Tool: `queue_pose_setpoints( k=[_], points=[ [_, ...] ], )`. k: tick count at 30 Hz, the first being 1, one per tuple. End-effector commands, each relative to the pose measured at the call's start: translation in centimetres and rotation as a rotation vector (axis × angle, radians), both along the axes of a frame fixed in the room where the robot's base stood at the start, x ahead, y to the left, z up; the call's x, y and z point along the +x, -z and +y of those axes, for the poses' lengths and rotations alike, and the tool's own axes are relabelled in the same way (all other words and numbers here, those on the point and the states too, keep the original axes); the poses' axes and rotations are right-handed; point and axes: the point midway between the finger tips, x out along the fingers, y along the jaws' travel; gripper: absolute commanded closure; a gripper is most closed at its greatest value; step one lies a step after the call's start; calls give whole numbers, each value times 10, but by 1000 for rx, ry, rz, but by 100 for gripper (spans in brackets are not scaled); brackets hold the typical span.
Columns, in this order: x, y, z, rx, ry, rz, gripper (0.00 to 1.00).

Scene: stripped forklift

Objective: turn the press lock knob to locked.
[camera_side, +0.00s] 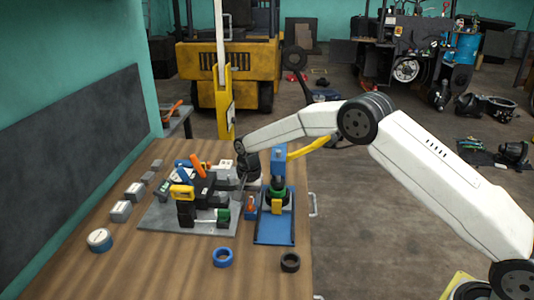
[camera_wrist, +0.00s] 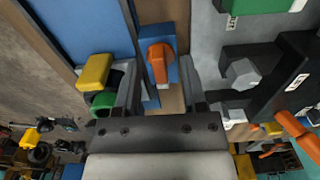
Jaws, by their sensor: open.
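The press lock knob is an orange lever-shaped knob (camera_wrist: 158,52) on a small blue block (camera_wrist: 157,37) in the wrist view. It lies between my gripper's two dark fingers (camera_wrist: 160,72), which stand apart on either side of it. I cannot tell whether they touch it. In the side view the small blue block (camera_side: 250,212) stands just left of the blue press (camera_side: 279,160). My gripper (camera_side: 249,182) points down above it there, and the knob is small and partly hidden. The press's yellow part (camera_wrist: 93,72) and green part (camera_wrist: 103,101) are left of the fingers in the wrist view.
A grey plate (camera_side: 160,220) with black blocks, orange handles and a green piece is left of the press. A blue ring (camera_side: 222,257) and a black ring (camera_side: 290,262) lie in front. Grey boxes and a round gauge (camera_side: 99,240) stand along the table's left side.

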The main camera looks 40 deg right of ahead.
Motion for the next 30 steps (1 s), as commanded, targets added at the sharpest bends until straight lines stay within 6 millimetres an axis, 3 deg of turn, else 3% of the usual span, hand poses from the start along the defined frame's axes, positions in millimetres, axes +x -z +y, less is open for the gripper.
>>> queue_pose_setpoints(
  k=[5,19,30],
  points=[
    [0,-11,0,1,0,-2,47],
    [1,-67,0,1,1,-2,47],
    [0,-77,0,0,1,0,47]
  ],
)
